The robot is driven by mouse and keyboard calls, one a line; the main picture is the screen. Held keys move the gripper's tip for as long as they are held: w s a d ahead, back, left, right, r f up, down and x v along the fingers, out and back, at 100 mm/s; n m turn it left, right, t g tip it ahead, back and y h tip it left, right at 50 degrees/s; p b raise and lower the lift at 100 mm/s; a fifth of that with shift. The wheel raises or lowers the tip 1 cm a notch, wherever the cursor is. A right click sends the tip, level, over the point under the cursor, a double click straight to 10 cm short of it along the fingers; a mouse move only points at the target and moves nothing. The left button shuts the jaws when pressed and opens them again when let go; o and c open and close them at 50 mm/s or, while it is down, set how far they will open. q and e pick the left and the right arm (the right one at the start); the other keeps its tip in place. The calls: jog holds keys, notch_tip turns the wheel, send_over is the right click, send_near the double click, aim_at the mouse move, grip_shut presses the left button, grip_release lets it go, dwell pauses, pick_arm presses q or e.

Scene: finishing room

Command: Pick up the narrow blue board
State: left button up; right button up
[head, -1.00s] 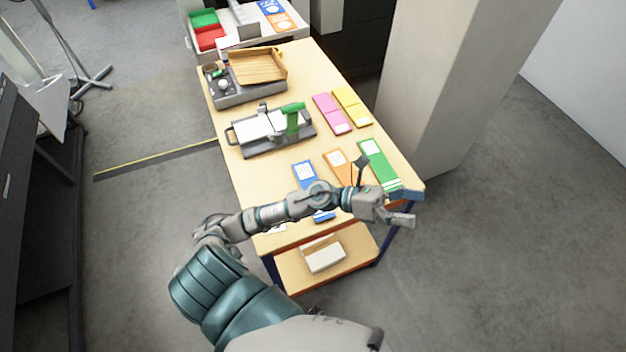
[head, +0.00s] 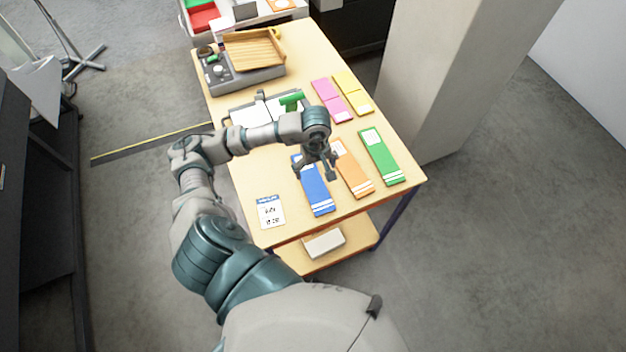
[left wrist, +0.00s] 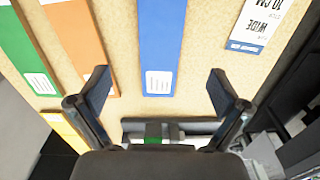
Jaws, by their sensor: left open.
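A blue board (head: 316,190) lies flat on the wooden table, with white stripes at its near end. In the left wrist view the blue board (left wrist: 161,40) runs up from between the finger lines, and its white-labelled end is in full view. My left gripper (head: 316,175) is open and empty above the blue board, and its fingers hide part of it. In the left wrist view the open fingers (left wrist: 160,80) stand either side of the board's line, apart from it. My right gripper is not in view.
An orange board (head: 355,177) and a green board (head: 381,158) lie to the right of the blue one. A printed card (head: 270,212) lies to the left. Pink (head: 331,100) and yellow (head: 353,93) boards lie further back. A grey-based device (head: 240,77) stands behind.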

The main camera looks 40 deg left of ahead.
pick_arm(q)
send_over(314, 187)
notch_tip(314, 187, down, 5)
jog(key=shift+w+r+p, duration=0.15)
jog(key=shift+p, duration=0.2)
jog(key=shift+a+f, duration=0.35)
jog(key=shift+f, duration=0.25)
jog(key=f, duration=0.1)
jog(key=f+p, duration=0.2)
jog(key=shift+d+f, duration=0.25)
jog(key=shift+f, duration=0.1)
jog(key=shift+d+f, duration=0.2)
jog(key=shift+f, duration=0.25)
jog(key=shift+d, duration=0.1)
jog(key=shift+c, duration=0.3)
jog(key=c, duration=1.1)
jog(key=shift+a, duration=0.25)
jog(key=shift+c, duration=0.2)
